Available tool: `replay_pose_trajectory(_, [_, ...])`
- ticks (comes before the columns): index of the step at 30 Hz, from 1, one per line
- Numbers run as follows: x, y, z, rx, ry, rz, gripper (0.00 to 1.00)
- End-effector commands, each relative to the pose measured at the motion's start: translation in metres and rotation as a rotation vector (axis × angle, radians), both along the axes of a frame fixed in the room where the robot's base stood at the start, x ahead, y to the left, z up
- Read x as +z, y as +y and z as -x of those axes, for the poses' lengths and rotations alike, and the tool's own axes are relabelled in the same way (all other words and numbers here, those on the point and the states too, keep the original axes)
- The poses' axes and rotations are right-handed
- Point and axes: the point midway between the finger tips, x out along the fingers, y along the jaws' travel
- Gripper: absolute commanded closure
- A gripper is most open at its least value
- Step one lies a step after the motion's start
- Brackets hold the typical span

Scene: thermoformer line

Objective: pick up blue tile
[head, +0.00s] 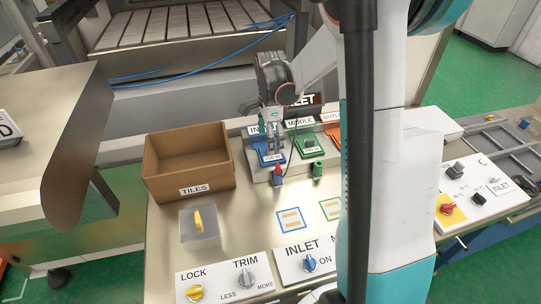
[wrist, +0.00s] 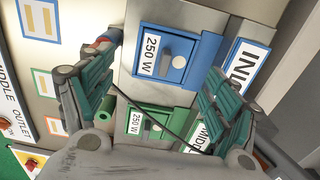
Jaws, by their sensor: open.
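The blue tile (head: 270,158) sits in the blue-marked inlet place of the raised holder, at its left end. In the wrist view the blue tile (wrist: 170,42) shows a "250 W" label and a small grey knob. My gripper (head: 271,143) is above the blue tile in the head view and partly covers it. In the wrist view my gripper (wrist: 160,65) is open, with its two teal-padded fingers apart on either side of the picture. The blue tile shows between and beyond the fingertips. Nothing is held.
A green tile (head: 310,148) lies right of the blue one; an orange place (head: 334,137) is partly hidden by my arm. A red-and-blue plug (head: 277,174) and green plug (head: 317,171) stand in front. An open brown tiles box (head: 187,176) stands left. A dark cable hangs near my gripper.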

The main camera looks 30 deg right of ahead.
Motion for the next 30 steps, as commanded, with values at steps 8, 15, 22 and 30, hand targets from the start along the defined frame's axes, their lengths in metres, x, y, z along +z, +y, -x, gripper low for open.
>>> replay_pose_trajectory(8, [-0.022, -0.003, -0.004, 0.000, 0.000, 0.000, 0.18])
replay_pose_trajectory(15, [-0.053, -0.005, -0.007, 0.001, 0.000, 0.000, 0.18])
replay_pose_trajectory(22, [-0.054, -0.005, -0.006, 0.001, 0.000, 0.000, 0.18])
replay_pose_trajectory(30, [-0.054, -0.005, -0.006, 0.001, 0.000, 0.000, 0.76])
